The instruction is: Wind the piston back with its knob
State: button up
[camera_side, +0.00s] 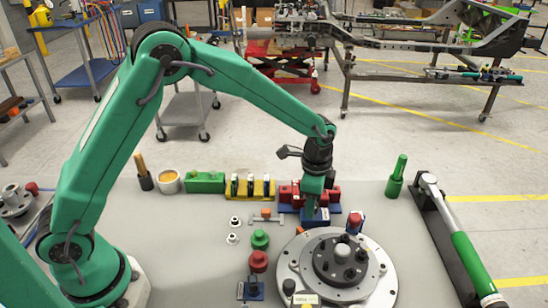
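My gripper (311,207) points down at the back of the grey bench, in front of a red caliper-like block (290,193) and over a blue block (320,218). Its fingers are small and dark, so I cannot tell whether they are open or shut, or whether they touch anything. No piston can be made out clearly; the gripper hides part of the red block. Several knob-like parts show: a green one (260,239), a red one (258,261) and a red-topped one on a small blue block (355,222). I cannot tell which knob belongs to the piston.
A round metal hub with a dark centre (290,266) stands in front of my gripper. A torque wrench (463,248) lies at the right, near a green-handled tool (397,176). Yellow (262,190) and green (205,182) blocks stand at the back left.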

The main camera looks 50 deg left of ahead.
jog(key=shift+n, duration=0.4)
